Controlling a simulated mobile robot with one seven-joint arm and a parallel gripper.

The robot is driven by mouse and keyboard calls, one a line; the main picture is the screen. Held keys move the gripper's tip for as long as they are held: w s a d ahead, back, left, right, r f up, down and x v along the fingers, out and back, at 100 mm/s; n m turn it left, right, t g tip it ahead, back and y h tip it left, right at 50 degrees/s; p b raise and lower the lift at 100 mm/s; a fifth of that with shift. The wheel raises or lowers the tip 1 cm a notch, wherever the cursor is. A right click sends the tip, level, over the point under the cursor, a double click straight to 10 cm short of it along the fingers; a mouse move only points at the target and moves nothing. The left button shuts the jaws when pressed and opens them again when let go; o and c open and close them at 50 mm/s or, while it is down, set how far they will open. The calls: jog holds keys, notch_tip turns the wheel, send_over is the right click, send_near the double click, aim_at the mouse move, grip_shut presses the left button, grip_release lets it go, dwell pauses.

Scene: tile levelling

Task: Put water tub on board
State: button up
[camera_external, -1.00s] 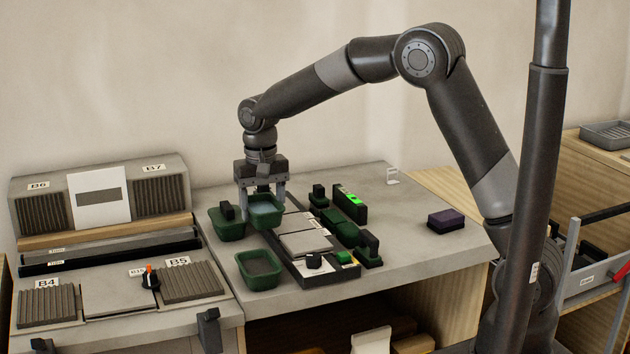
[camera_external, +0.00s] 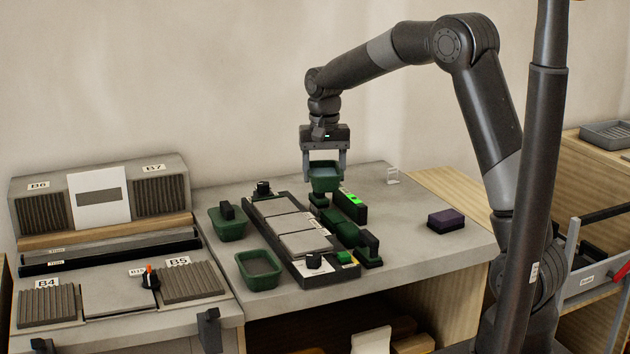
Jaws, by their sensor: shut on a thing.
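Two other green tubs stand left of the tiled tray, one at the back (camera_external: 229,224) and one in front (camera_external: 259,270). A level with a bright green display (camera_external: 350,203) lies to its right. A purple block (camera_external: 446,221) sits farther right, with bare tabletop around it.

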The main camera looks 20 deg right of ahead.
jog(key=d+m, duration=1)
jog(key=d, duration=2.4)
jog(key=s+d+m, duration=0.5)
jog(key=s+d, duration=0.1)
jog(key=d, duration=0.7)
send_over(453, 198)
notch_tip(453, 198, down, 7)
jog(key=shift+s+a+r, duration=0.1)
jog(key=shift+s, duration=0.05)
jog(key=shift+f, duration=1.95)
jog(key=shift+f, duration=0.15)
jog(key=o, duration=1)
jog(key=shift+o, duration=0.2)
